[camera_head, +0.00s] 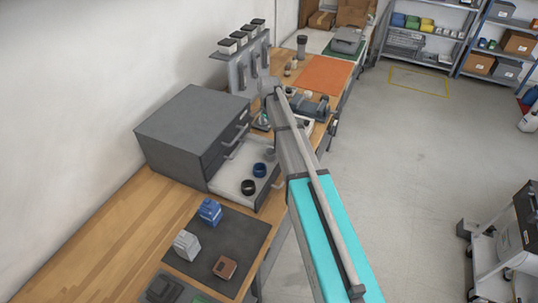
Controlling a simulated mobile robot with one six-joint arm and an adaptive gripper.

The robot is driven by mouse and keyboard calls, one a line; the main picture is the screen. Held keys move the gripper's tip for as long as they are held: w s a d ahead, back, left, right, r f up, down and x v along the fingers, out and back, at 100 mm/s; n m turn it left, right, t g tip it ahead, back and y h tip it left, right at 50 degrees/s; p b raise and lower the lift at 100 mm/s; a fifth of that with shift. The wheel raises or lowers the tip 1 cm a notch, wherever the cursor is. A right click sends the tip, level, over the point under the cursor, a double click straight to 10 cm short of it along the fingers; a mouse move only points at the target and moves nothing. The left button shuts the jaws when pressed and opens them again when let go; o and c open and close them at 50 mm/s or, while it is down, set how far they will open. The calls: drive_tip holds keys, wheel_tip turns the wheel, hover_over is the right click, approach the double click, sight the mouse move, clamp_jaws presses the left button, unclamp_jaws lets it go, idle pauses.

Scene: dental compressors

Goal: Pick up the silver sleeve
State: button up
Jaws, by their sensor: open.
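My arm reaches from the lower right up across the bench. My gripper (262,123) is small and partly hidden at its far end, behind the open drawer, and is open. The open drawer (226,180) of the grey cabinet holds a black ring-shaped part (248,187) and a blue one (259,169). A small pale shape beside the blue part is too small to tell. I cannot make out a silver sleeve with certainty; my arm covers part of the bench and the drawer's right side.
The grey cabinet (185,125) stands left of my arm. In front, a dark mat (237,232) carries blue, grey and brown blocks. Behind are a rack of dispensers (240,60), an orange mat (325,75) and a dark fixture (312,106).

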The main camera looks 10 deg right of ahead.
drive_tip(key=b, duration=0.9)
hover_over(269, 152)
drive_tip(key=s, duration=0.2)
drive_tip(key=f, duration=0.8)
drive_tip(key=shift+s+a+f, duration=0.2)
drive_tip(key=shift+f, duration=0.1)
drive_tip(key=shift+f, duration=0.1)
drive_tip(key=shift+f+b, duration=2.45)
drive_tip(key=shift+f, duration=0.05)
drive_tip(key=c, duration=1.1)
drive_tip(key=shift+o, duration=0.2)
drive_tip(key=shift+r, duration=0.1)
